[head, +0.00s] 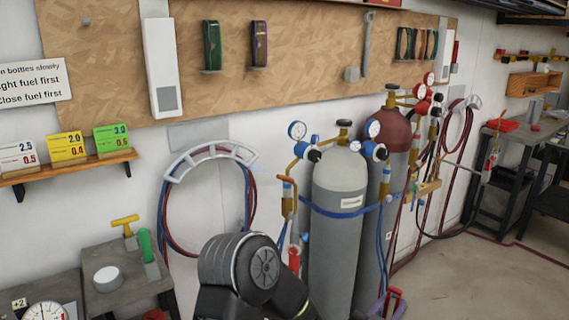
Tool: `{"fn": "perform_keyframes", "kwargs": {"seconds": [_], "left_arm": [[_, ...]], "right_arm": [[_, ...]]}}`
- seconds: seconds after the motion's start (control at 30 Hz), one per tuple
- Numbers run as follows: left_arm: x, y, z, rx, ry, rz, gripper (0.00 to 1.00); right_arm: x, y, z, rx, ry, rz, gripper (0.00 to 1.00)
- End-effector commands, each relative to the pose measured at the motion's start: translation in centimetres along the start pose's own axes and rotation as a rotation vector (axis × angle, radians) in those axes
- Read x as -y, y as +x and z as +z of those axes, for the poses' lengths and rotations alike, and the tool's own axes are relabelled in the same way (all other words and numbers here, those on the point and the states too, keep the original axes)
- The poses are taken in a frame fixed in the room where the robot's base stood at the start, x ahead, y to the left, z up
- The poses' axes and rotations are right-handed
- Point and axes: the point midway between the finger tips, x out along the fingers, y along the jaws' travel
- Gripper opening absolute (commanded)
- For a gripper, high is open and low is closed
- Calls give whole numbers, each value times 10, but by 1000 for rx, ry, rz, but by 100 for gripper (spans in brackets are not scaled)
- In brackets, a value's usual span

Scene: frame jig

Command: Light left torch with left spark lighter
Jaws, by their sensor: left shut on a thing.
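The left torch (293,262), with a red part, hangs upright just left of the grey cylinder, below a brass fitting. My left gripper (298,297) is at the bottom middle, mostly hidden behind my black wrist. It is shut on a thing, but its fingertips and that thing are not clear. It appears low and in front of the torch; I cannot tell whether they touch. I cannot make out the left spark lighter for sure. No flame shows. My right gripper is not in view.
A grey cylinder (339,215) and a maroon-topped cylinder (392,137) stand in the middle with gauges and hoses. A hose hanger (210,152) is on the wall. A small bench (108,262) stands at left, a workbench (530,137) at far right. The right floor is clear.

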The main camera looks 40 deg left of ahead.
Motion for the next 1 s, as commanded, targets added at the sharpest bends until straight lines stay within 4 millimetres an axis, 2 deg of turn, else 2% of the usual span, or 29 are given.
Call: {"fn": "perform_keyframes", "kwargs": {"seconds": [0.23,0.37,0.47,0.53,0.67,0.87,1.0], "left_arm": [[0,0,0,-1,0,0,11],[1,0,-3,-3,3,-2,11],[8,1,-15,-12,15,-14,11],[16,2,-30,-22,32,-31,11],[41,2,-75,-53,86,-82,11],[97,-10,-176,-109,224,-211,11],[136,-29,-251,-139,338,-314,11]], "right_arm": [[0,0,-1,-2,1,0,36],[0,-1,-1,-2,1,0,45],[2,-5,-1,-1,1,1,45],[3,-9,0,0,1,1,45],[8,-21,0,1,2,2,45],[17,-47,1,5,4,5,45],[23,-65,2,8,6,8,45]]}}
